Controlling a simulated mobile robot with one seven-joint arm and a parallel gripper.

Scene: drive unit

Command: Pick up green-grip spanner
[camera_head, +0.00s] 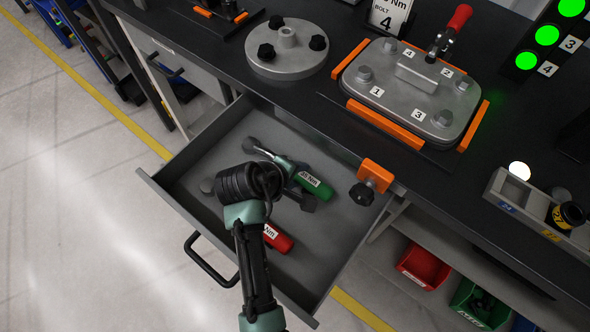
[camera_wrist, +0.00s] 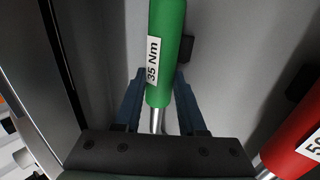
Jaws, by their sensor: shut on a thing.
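The green-grip spanner (camera_head: 313,186) lies in the open grey drawer, with a white label on its grip and a metal shaft running left. In the wrist view its green grip (camera_wrist: 167,50) is labelled 35 Nm and runs down between the fingers. My gripper (camera_wrist: 160,95) has one blue-grey finger on each side of the lower grip and is shut on it. In the head view my gripper (camera_head: 290,180) is partly hidden behind my wrist. The drawer floor lies close behind the spanner; I cannot tell whether they touch.
A red-grip spanner (camera_head: 277,238) lies beside it in the drawer (camera_head: 335,252), partly hidden by my arm; its grip shows in the wrist view (camera_wrist: 297,128). An orange clamp block (camera_head: 376,175) stands at the bench edge by the drawer. The bench holds a grey cover plate (camera_head: 412,88).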

